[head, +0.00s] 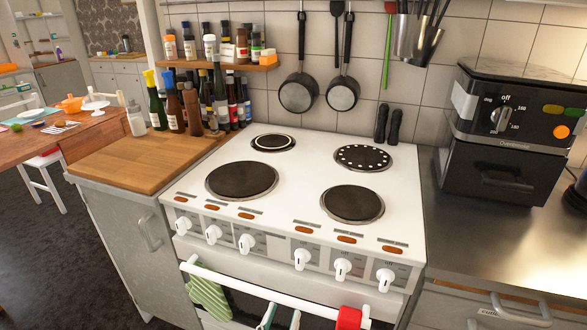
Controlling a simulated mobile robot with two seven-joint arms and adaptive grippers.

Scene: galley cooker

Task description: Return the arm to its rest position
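The tips of my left gripper (281,318) show at the bottom edge, in front of the dark oven door and below its white rail. They are two pale, teal-edged fingertips standing apart, with nothing seen between them. The rest of this gripper and its arm are below the picture. My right gripper is not in view. The white cooker (299,195) stands in the middle, with several dark hotplates and a row of white knobs.
The oven rail (230,283) carries a green striped cloth (208,296) and a red item (348,318). Bottles (172,108) crowd the back of the wooden worktop (140,160). A black appliance (500,170) stands on the steel counter (465,245). Pans (298,93) hang behind. The cooker top is largely clear.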

